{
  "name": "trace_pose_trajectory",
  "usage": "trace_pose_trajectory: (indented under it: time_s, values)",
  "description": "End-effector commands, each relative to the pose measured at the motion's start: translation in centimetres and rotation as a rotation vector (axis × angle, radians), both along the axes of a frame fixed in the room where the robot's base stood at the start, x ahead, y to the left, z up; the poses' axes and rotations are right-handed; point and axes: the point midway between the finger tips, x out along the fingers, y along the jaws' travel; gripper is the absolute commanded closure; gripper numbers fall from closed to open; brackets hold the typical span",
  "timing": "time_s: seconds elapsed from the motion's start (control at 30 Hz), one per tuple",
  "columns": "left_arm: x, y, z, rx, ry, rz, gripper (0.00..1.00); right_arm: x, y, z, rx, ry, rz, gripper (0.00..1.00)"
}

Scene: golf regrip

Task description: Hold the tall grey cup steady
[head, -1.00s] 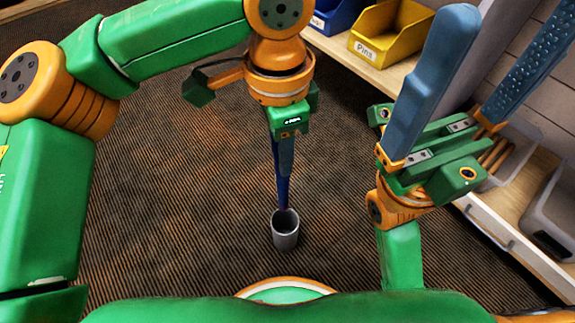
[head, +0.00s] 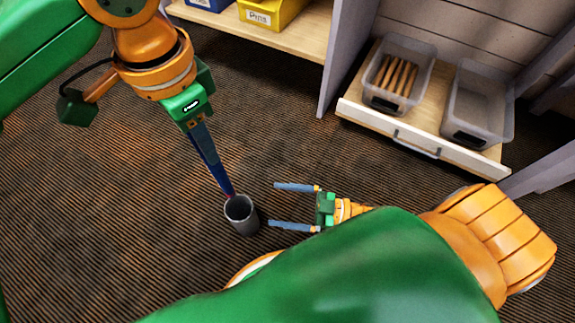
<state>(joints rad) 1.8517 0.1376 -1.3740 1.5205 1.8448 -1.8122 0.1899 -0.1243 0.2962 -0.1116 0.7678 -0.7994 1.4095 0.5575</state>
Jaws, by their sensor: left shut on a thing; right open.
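The tall grey cup (head: 243,222) stands upright on the floor, its open mouth showing dark inside. My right gripper (head: 272,204) is open just right of the cup. Its two blue fingers point left towards the cup, with a small gap between the fingertips and its wall.
A shelf at the back holds a blue bin (head: 209,3) and a yellow bin (head: 271,10) labelled Pins. A pulled-out drawer (head: 420,138) at right holds a clear tub (head: 399,78) with brown sticks and another clear tub (head: 478,103). The striped floor is otherwise open.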

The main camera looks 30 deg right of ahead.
Motion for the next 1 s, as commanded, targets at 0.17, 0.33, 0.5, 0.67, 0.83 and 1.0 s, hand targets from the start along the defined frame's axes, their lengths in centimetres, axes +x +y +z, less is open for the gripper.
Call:
trace_pose_trajectory:
  time_s: [0.17, 0.33, 0.5, 0.67, 0.83, 1.0]
  values:
    - [0.0, 0.0, 0.0, 0.000, 0.000, 0.000, 1.00, -1.6, 0.3, -1.8, -0.011, 0.090, 0.018, 0.00]
    - [0.0, 0.0, 0.0, 0.000, 0.000, 0.000, 1.00, 0.4, 3.5, -1.7, -0.008, 0.087, 0.018, 0.00]
    - [0.0, 0.0, 0.0, 0.000, 0.000, 0.000, 1.00, 2.7, 7.1, -1.7, -0.008, 0.086, 0.016, 0.00]
    - [0.0, 0.0, 0.0, 0.000, 0.000, 0.000, 1.00, 4.1, 9.3, -1.7, -0.010, 0.087, 0.016, 0.00]
    - [0.0, 0.0, 0.0, 0.000, 0.000, 0.000, 1.00, 4.5, 10.1, -1.7, -0.011, 0.087, 0.018, 0.00]
    - [0.0, 0.0, 0.0, 0.000, 0.000, 0.000, 1.00, 4.5, 10.1, -1.7, -0.012, 0.086, 0.017, 0.00]
